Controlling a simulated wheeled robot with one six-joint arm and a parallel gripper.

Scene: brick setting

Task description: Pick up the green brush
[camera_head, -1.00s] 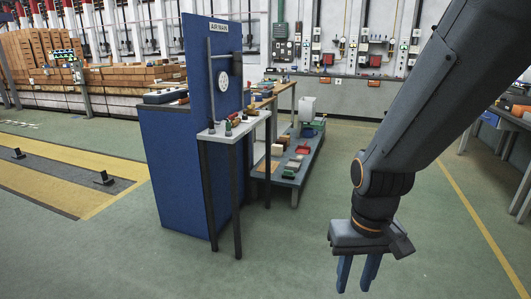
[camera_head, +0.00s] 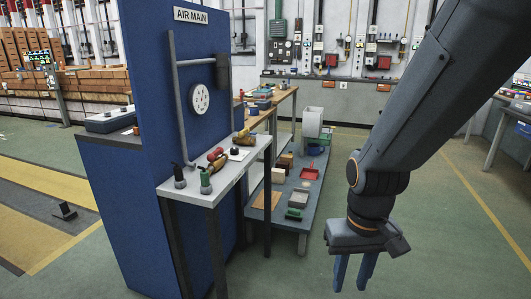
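A small upright green item (camera_head: 205,179) on a dark round base stands at the front left of the grey side table. A flat green piece (camera_head: 294,214) lies near the front of the low grey bench. Both are too small for me to tell which one is the green brush. My gripper (camera_head: 352,280) hangs at the lower right over the floor, fingers pointing down with a gap between them. It is empty, to the right of both green items and apart from them.
A blue panel marked AIR MAIN (camera_head: 190,70) stands left of the side table (camera_head: 232,180), which also holds red, yellow and dark items. The low bench (camera_head: 270,226) carries a red tray (camera_head: 303,174) and boxes. Green floor (camera_head: 440,230) is clear at right.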

